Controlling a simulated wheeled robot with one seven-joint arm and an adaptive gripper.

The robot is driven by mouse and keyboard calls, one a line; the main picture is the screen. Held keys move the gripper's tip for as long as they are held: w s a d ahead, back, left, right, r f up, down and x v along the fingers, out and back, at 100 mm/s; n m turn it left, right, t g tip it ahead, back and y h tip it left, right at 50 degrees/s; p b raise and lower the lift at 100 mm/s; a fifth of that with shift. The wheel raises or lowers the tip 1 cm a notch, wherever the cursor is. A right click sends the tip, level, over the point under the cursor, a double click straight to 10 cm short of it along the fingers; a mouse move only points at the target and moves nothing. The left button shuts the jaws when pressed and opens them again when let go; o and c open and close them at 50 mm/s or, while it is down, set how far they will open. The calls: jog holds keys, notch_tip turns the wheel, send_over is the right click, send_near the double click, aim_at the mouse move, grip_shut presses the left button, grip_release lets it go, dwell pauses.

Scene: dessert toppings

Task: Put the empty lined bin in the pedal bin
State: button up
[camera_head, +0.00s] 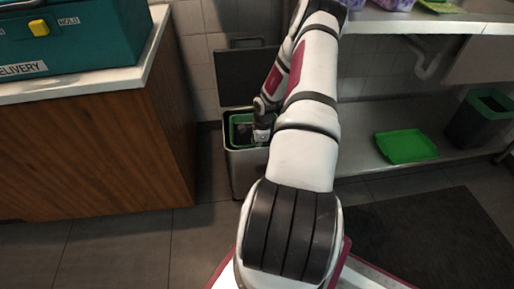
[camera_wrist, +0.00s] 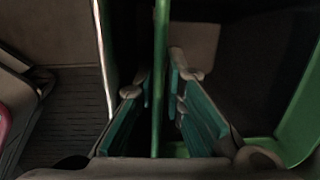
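The pedal bin (camera_head: 247,174) stands on the floor beside the wooden counter, its dark lid (camera_head: 247,77) raised against the wall. A bin with a green rim (camera_head: 231,131) sits inside its opening; my arm hides part of it. In the wrist view, a thin upright green wall (camera_wrist: 160,45) of this inner bin stands between the fingers of my gripper (camera_wrist: 160,88). The fingers point down on either side of it, with dark gaps visible, so the gripper looks open around the wall. Another green side (camera_wrist: 303,100) shows at right. The bin's contents are too dark to tell.
The wooden counter (camera_head: 95,150) with a teal delivery box (camera_head: 75,45) is close at left. A steel shelf unit at right has a green tray (camera_head: 407,146) and a dark bin with a green liner (camera_head: 480,120) on its lower shelf (camera_head: 360,160). A dark mat (camera_head: 420,235) lies on the floor.

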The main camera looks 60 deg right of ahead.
notch_tip(320, 180, up, 13)
jog(key=s+p, duration=0.1)
jog(key=p, duration=0.4)
jog(key=shift+s, duration=0.35)
jog(key=shift+d, duration=0.1)
